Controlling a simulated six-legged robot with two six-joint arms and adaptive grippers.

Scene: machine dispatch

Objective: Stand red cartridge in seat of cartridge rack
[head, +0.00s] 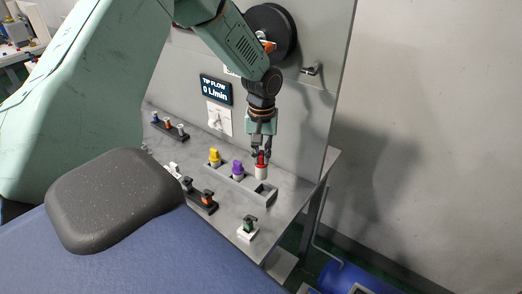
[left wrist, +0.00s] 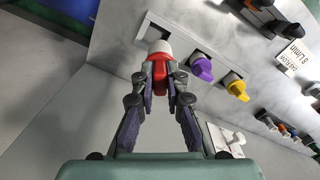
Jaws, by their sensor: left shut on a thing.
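The red cartridge (head: 261,170), with a red top and a white body, is upright in the head view. My left gripper (head: 261,150) is shut on its red top from above. The cartridge also shows between the fingertips (left wrist: 158,76) in the left wrist view, its white end (left wrist: 158,47) pointing away. The grey cartridge rack (head: 250,186) holds a yellow cartridge (head: 214,157) and a purple cartridge (head: 237,169). Its right-hand seat (head: 264,187) shows a dark opening. The red cartridge's lower end appears just above and behind that opening. My right gripper is not in view.
Dark holders with small fittings (head: 200,200) stand left of the rack. A white block with a green-and-black fitting (head: 248,228) stands in front, near the bench edge. The panel (head: 290,110) with a flow display (head: 215,90) rises behind the bench.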

